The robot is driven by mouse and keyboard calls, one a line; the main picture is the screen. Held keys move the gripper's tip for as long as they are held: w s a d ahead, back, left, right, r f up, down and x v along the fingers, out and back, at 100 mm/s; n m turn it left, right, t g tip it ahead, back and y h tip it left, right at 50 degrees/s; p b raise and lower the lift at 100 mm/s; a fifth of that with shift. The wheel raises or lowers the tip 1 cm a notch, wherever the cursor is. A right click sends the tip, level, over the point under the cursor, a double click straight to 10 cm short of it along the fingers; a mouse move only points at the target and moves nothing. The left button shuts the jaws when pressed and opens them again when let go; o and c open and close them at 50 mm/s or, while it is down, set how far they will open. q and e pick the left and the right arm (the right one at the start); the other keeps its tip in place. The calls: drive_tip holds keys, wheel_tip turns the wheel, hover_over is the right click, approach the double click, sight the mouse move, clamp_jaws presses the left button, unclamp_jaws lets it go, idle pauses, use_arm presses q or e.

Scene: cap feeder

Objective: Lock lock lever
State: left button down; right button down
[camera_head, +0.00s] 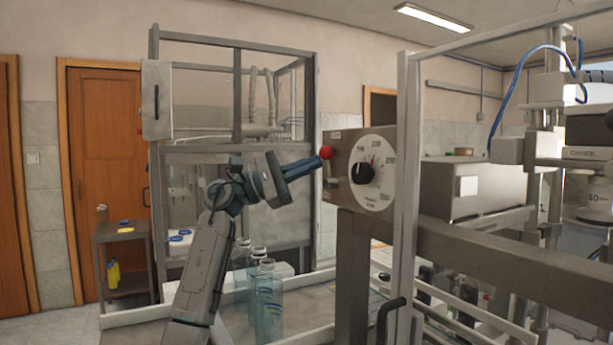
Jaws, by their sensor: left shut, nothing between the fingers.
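The lock lever shows as a red ball knob (326,152) at the left side of a brown metal box. The box carries a round white dial (375,172) with a black pointer knob. My left gripper (318,163) reaches in from the left, with its closed fingers pointing right. Its fingertips are at the red knob, just below and left of it; I cannot tell whether they touch. Nothing shows held in the fingers. The stem of the lever is mostly hidden or too small to make out. My right gripper is not in the view.
A grey upright post (407,180) stands right of the dial, with a horizontal beam running right. A black handle (388,318) is below. A framed machine (235,90) is behind; a small side table (124,232) stands left.

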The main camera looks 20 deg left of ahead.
use_arm(q)
drive_tip(key=shift+s+d+r+m, duration=0.2)
drive_tip(key=shift+r+m, duration=0.1)
drive_tip(key=shift+m, duration=0.1)
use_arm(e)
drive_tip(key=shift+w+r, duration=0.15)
use_arm(q)
drive_tip(key=shift+d+r, duration=0.1)
drive_tip(key=shift+r, duration=0.1)
idle(0.3)
